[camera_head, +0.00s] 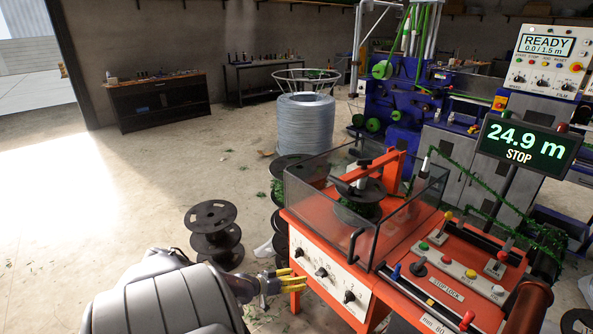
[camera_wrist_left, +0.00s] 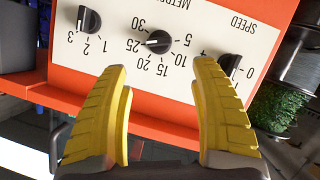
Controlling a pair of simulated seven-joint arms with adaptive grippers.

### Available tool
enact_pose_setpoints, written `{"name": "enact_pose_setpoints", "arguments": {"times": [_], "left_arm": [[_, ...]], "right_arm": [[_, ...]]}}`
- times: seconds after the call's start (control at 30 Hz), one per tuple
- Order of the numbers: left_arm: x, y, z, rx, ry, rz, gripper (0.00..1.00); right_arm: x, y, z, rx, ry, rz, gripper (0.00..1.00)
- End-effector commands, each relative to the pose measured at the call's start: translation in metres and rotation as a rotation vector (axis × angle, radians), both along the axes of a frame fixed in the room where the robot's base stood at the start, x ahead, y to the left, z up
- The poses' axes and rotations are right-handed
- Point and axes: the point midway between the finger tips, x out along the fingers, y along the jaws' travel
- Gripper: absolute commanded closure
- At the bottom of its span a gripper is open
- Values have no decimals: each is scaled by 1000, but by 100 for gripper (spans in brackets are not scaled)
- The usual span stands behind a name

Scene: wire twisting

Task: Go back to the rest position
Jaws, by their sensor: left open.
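My left gripper (camera_head: 292,281) comes in from the lower left in the head view, beside the front of the orange machine (camera_head: 310,303). In the left wrist view its two yellow fingers (camera_wrist_left: 163,110) stand wide apart with nothing between them. The machine's white control panel (camera_wrist_left: 190,20), with several black knobs, is beyond the fingertips. One knob (camera_wrist_left: 159,41) shows in the gap between the fingers. I cannot tell from the view whether a fingertip touches the panel. My right gripper is not in view.
A clear-walled box (camera_head: 322,212) on the machine holds a black spool (camera_head: 357,196) with green wire. Empty black spools (camera_head: 214,238) are stacked on the floor at left. A display (camera_head: 528,142) reads 24.9 m, STOP. The floor at far left is open.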

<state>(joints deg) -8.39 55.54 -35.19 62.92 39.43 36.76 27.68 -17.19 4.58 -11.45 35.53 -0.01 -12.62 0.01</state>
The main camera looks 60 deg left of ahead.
Motion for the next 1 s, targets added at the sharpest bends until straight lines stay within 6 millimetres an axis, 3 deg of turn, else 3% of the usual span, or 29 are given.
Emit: {"name": "enact_pose_setpoints", "arguments": {"times": [0.27,0.43,0.57,0.77,1.0], "left_arm": [[-2,0,-6,52,23,-20,36],[-19,14,-35,278,147,-108,36],[-46,15,-84,465,280,-179,36],[-104,-9,-167,645,480,-271,36],[-199,-79,-265,751,726,-397,36]], "right_arm": [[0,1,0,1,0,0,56],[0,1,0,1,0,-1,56],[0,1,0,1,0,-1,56],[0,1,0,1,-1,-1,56],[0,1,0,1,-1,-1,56]]}}
